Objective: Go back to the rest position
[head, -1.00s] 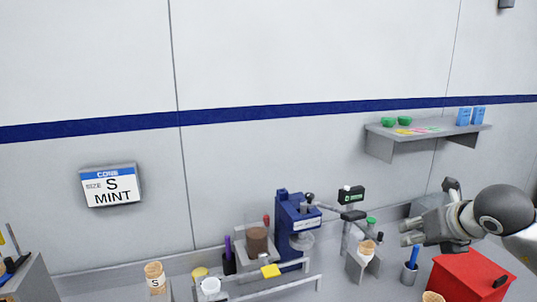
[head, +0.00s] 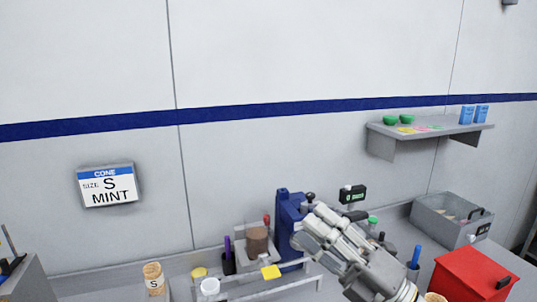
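My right gripper (head: 318,228) shows at the lower middle, reaching in from the bottom right in front of the blue machine (head: 289,225). Its fingers point up and left. I cannot tell whether they are apart at the tips, and I see nothing held in them. My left gripper is not in view. A cone marked S (head: 154,279) stands at the lower left. The wall sign (head: 107,185) reads "CONE SIZE S MINT".
A red box (head: 472,276) and a grey bin (head: 450,220) stand at the right. A wall shelf (head: 430,129) holds green bowls and blue packets. A white cup (head: 210,287), yellow block (head: 271,272) and brown container (head: 257,240) crowd the counter. The wall above is clear.

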